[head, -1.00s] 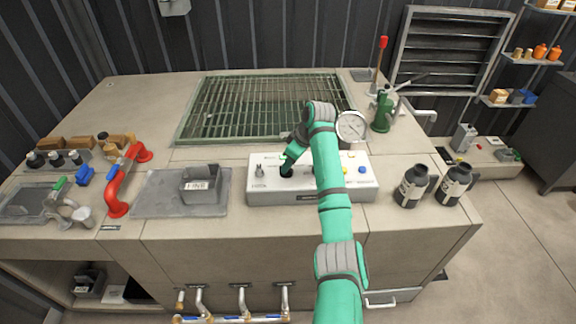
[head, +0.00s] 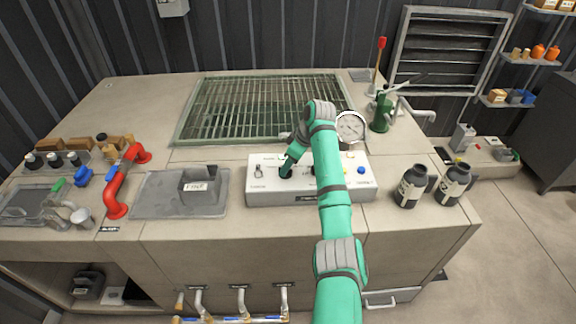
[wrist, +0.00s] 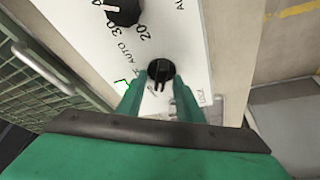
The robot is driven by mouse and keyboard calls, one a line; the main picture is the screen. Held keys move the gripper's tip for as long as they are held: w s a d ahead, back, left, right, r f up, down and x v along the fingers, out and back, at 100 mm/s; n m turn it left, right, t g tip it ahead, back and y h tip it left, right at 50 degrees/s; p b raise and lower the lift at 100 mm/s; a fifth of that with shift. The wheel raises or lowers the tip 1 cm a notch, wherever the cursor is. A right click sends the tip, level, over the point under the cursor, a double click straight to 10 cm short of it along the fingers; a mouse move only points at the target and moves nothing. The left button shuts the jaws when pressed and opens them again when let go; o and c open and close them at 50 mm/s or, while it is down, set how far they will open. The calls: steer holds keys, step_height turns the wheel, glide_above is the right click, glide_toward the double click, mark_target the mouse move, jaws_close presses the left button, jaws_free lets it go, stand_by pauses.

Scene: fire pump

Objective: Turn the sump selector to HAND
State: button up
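The sump selector is a round black knob with a raised grip bar on the white control box (head: 310,197). In the wrist view the selector (wrist: 160,71) sits between my gripper's (wrist: 160,84) two green fingertips. A narrow gap seems to show on each side of it, so the fingers look open around it. "AUTO" reads beside the knob; the other position labels are partly hidden or too small to read. In the head view my gripper (head: 287,166) is over the left half of the box and mostly hides the selector.
A numbered black dial (wrist: 124,10) is close to the selector on the same panel. A toggle switch (head: 258,172) is at the box's left end and a blue button (head: 361,170) at its right. A green grating (head: 230,110) lies behind; a gauge (head: 350,127) stands behind the box.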

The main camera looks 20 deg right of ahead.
steer(key=shift+r, duration=0.1)
steer(key=v, duration=1)
steer(key=shift+s+r, duration=0.2)
steer(key=shift+r, duration=0.1)
steer(key=shift+d, duration=0.15)
